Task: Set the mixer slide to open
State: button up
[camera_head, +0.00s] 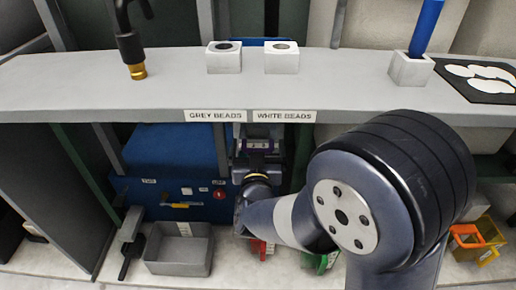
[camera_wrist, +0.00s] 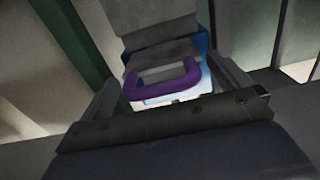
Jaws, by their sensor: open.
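A purple U-shaped handle (camera_wrist: 165,88) sticks out from a grey block (camera_wrist: 158,40) in the wrist view. It lies between my gripper's spread fingers, with space on both sides. I take it for the mixer slide's handle; whether the slide stands open or closed I cannot tell. My gripper is open and empty, pointing at the handle. My arm hides the area to the right of it.
A grey shelf (camera_head: 150,97) labelled grey beads and white beads runs above my gripper. A blue machine (camera_head: 175,150) with a yellow lever and red button stands to the left. A grey bin (camera_head: 179,262) sits below it. Red (camera_head: 262,249) and green (camera_head: 320,262) containers are near my arm.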

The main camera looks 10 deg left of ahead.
jog(key=shift+w+a, duration=0.1)
jog(key=shift+w, duration=0.35)
jog(key=shift+c, duration=0.3)
jog(key=c, duration=1)
jog(key=v, duration=0.4)
jog(key=shift+s, duration=0.2)
jog(key=shift+f, duration=0.1)
jog(key=o, duration=1.1)
jog(key=shift+s, duration=0.1)
jog(key=shift+c, duration=0.2)
jog(key=p+v, duration=0.2)
jog(key=v, duration=0.8)
jog(key=shift+s, duration=0.4)
